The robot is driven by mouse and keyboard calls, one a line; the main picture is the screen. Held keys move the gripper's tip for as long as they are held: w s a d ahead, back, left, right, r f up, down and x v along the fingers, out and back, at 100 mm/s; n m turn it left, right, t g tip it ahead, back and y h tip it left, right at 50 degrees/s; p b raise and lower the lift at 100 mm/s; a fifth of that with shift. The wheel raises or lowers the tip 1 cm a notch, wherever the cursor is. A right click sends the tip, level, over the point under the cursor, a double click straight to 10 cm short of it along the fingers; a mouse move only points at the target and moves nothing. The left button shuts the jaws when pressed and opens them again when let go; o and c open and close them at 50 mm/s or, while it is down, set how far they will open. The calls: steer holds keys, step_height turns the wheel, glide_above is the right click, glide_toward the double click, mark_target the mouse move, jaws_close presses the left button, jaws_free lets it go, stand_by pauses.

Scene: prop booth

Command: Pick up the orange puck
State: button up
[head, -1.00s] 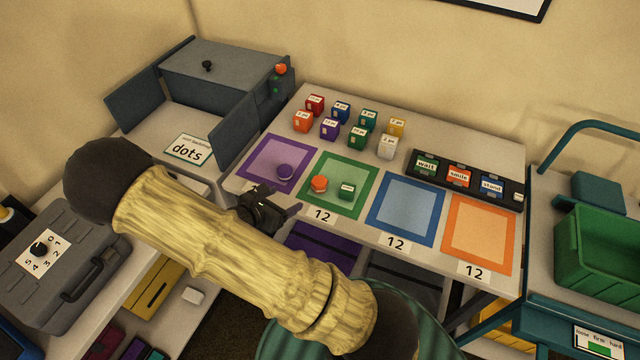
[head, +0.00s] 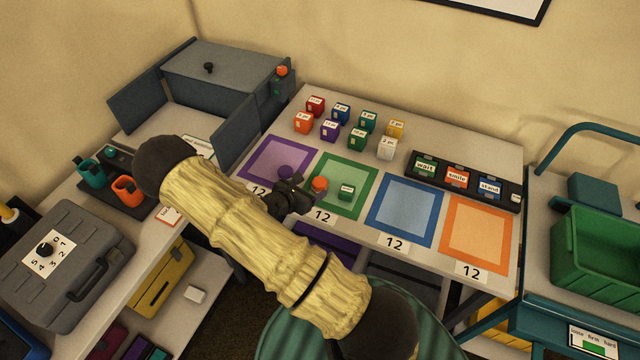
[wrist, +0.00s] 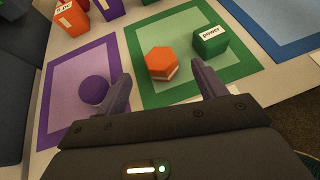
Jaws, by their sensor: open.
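The orange puck (head: 319,184) lies on the green-bordered mat (head: 371,191), near its left side. In the wrist view the orange puck (wrist: 161,63) has a flat, many-sided top and a pale band on its side. My gripper (head: 303,193) is open and empty, just left of the puck in the head view. In the wrist view its two fingers (wrist: 160,84) are spread on either side of the puck, which lies beyond their tips or between them; I cannot tell if they touch it.
A green block labelled "power" (wrist: 210,41) sits right of the puck. A purple ball (wrist: 94,90) on the purple-bordered mat (wrist: 52,112) is close to the left finger. Several coloured blocks stand farther back. A blue-bordered mat (head: 377,235) lies to the right, empty.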

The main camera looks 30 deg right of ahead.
mark_target(318, 183)
steer(key=shift+p+x, duration=0.95)
steer(key=shift+x, duration=1.65)
steer(key=shift+a, duration=0.1)
steer(key=c, duration=1.1)
step_height(318, 183, up, 10)
steer(key=shift+b, duration=0.85)
